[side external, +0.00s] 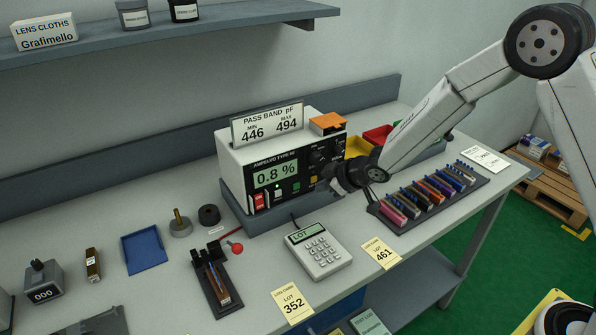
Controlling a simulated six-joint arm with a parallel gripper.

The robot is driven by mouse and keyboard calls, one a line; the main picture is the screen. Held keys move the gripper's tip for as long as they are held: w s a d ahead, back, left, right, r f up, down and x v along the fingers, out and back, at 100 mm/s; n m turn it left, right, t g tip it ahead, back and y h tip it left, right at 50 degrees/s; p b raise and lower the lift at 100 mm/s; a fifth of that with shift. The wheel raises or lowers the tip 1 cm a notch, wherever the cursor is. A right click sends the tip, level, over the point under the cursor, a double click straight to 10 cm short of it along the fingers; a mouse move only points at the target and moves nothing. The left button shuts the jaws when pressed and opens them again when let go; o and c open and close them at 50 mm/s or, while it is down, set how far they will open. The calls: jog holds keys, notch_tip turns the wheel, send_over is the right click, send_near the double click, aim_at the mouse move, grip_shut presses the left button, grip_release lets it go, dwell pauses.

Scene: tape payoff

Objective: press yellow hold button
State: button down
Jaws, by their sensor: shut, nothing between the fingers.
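The meter (240,165) is a white box with a black front panel and a display reading 0.8 %. A red switch and a small green button (296,187) show low on its panel. I cannot make out a yellow hold button for certain; the right part of the panel is partly behind my gripper. My gripper (325,187) is shut and empty, in front of the panel's lower right. I cannot tell whether its tips touch the panel.
A keypad unit (319,250) stands in front of the meter. A rack of coloured tapes (428,198) is at the right, with an orange box (327,123) on the meter. A small rack (217,281) and a blue tray (144,249) lie at the left.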

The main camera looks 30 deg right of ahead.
jog(key=shift+w, duration=0.8)
dwell(1.1)
jog(key=shift+s, duration=0.8)
jog(key=shift+s, duration=0.1)
dwell(0.4)
jog(key=shift+s, duration=2.4)
